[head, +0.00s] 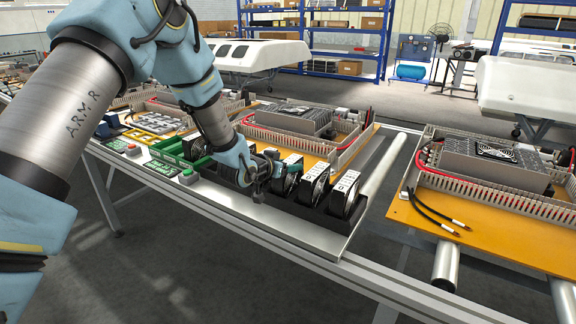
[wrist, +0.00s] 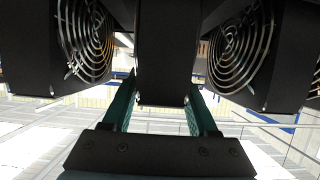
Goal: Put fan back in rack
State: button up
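Several black fans with round wire grilles stand in a row in a black rack (head: 310,212) on the bench's front edge. My gripper (head: 276,172) is at this row, left of two fans, (head: 315,183) and (head: 346,194). In the wrist view, a black fan (wrist: 166,50) shows edge-on between the two green fingers of my gripper (wrist: 163,88). The fingers lie along both its sides and appear shut on it. A neighbour fan (wrist: 86,38) stands on its left and another (wrist: 238,45) on its right, both apart from the fingers. The held fan's lower seating is hidden.
An orange panel with grey wiring duct (head: 300,123) lies behind the rack, and another panel (head: 480,205) is at the right. Green bins (head: 168,148) and a button box (head: 188,177) are at the left. The steel strip before the rack is clear.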

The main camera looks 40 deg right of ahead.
jog(key=o, duration=0.4)
jog(key=shift+c, duration=0.2)
jog(key=shift+r, duration=0.15)
jog(key=b+v, duration=0.2)
jog(key=v, duration=1)
jog(key=w+a+n+t+y, duration=0.1)
jog(key=w+a+n+y, duration=0.4)
jog(key=a, duration=0.8)
jog(key=w+a+n+t+y, duration=0.2)
jog(key=w+a+y, duration=0.35)
jog(key=a, duration=0.75)
jog(key=s+a+n+g+y, duration=0.1)
jog(key=s+a, duration=0.4)
jog(key=a, duration=0.6)
jog(key=s+a+n+g+y, duration=0.1)
jog(key=s+a+n+g, duration=0.3)
jog(key=a, duration=0.7)
jog(key=shift+s+a+f+n, duration=0.2)
jog(key=shift+s+n, duration=0.35)
jog(key=shift+n, duration=0.35)
